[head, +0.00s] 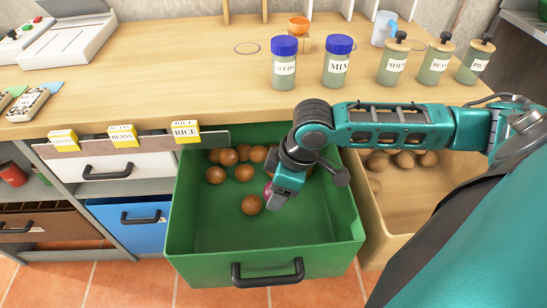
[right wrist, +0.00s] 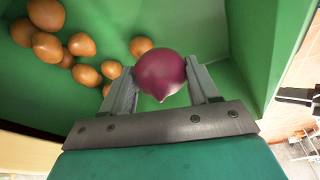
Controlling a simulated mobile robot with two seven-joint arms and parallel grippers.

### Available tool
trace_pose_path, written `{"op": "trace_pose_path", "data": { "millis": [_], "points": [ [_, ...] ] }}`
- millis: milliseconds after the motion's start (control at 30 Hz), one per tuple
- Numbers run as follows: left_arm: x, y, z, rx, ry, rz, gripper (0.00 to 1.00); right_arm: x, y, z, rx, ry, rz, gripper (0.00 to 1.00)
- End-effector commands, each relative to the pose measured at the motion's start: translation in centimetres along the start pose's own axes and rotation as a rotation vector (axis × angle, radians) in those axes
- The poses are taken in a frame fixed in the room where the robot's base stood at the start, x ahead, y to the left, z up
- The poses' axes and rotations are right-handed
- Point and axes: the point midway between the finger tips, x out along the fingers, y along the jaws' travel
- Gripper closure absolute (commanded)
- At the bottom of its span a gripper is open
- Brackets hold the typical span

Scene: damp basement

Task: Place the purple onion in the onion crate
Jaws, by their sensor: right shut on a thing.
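The purple onion (right wrist: 160,75) is clamped between the two fingers of my right gripper (right wrist: 163,85). In the head view, my right gripper (head: 275,200) points down over the green drawer (head: 215,255), which is pulled open. Only a sliver of the purple onion (head: 267,190) shows there, at the left side of the gripper. Several brown onions (head: 250,205) lie in the green drawer, mostly toward its back. I cannot tell whether the held onion touches the drawer floor. No readable label marks the onion crate. My left gripper is out of view.
A wooden drawer (head: 395,210) with brown round items stands open at the right. Jars (head: 284,68) stand on the wooden counter (head: 190,60) above. Label cards (head: 186,131) sit along a rail at its front edge. The front of the green drawer is clear.

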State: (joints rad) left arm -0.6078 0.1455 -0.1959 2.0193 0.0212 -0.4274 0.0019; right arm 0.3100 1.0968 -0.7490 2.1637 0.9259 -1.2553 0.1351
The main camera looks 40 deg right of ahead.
Motion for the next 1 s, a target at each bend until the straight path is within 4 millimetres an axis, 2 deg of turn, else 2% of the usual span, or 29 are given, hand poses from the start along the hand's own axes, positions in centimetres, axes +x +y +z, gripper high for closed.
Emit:
{"op": "trace_pose_path", "data": {
  "millis": [33, 100, 333, 433, 667, 867, 1000],
  "points": [
    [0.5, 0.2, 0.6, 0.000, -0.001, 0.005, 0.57, 2.0, -0.1, 0.6, 0.002, -0.002, -0.003, 0.72],
    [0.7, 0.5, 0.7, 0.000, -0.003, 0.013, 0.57, 3.8, -0.2, 1.1, 0.002, -0.002, -0.003, 0.72],
    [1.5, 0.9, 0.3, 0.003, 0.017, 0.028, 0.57, 9.2, -0.2, 2.5, 0.003, -0.001, -0.001, 0.72],
    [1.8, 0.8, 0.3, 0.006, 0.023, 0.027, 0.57, 10.5, -0.2, 2.9, 0.001, -0.001, -0.001, 0.72],
    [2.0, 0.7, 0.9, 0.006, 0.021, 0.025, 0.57, 11.9, -0.3, 3.3, 0.001, 0.000, 0.000, 0.72],
    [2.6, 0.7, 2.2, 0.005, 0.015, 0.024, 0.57, 14.9, -0.3, 4.1, 0.002, -0.001, -0.001, 0.72],
    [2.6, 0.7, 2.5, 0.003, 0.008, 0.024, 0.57, 15.2, -0.3, 4.2, 0.001, 0.000, 0.001, 0.72]
  ]
}}
